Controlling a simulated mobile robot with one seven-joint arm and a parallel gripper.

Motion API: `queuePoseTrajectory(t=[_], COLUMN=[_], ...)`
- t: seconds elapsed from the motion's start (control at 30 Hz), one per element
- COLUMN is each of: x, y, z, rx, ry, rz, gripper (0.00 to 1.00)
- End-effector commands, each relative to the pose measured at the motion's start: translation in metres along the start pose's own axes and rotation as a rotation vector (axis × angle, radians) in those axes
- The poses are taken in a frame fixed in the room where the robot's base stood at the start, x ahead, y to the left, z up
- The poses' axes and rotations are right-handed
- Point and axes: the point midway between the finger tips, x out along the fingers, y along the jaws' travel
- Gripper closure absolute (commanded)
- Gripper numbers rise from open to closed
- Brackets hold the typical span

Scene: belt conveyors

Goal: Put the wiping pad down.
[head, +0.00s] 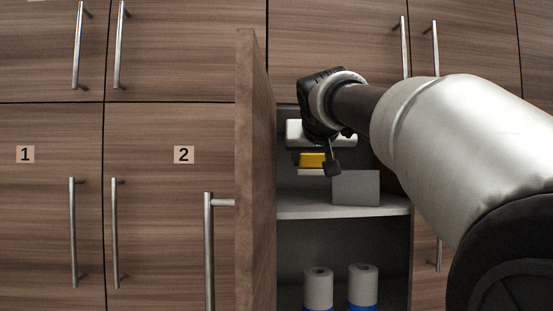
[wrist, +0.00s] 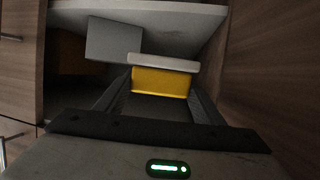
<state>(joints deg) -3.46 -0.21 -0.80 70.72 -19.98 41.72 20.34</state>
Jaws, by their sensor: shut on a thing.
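The wiping pad has a yellow upper block (head: 312,160) and a pale, flat underside. In the wrist view, the yellow wiping pad (wrist: 160,81) sits between the two fingers, its pale layer towards the shelf. My gripper (wrist: 162,88) is shut on the yellow block. In the head view it reaches into the open cupboard and the pad appears a little above the upper shelf (head: 345,210). One dark finger shows right of the pad; the other is mostly hidden.
A grey box (head: 356,188) stands on the shelf to the right of the pad. An open wooden door (head: 252,170) bounds the opening on the left. Two paper rolls (head: 318,288) stand on the lower level. Shelf space below and left of the pad looks free.

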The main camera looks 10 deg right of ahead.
Motion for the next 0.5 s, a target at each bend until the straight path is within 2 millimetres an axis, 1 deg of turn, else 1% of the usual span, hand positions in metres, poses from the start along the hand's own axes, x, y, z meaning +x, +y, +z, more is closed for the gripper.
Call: queuePoseTrajectory(t=[0.27, 0.37, 0.5], x=[0.021, 0.032, 0.048], y=[0.007, 0.010, 0.015], z=[0.062, 0.090, 0.134], rx=[-0.010, -0.013, -0.021], ry=[-0.005, -0.006, -0.005], rz=[-0.025, -0.037, -0.056], gripper=[0.56, 0.56, 0.56])
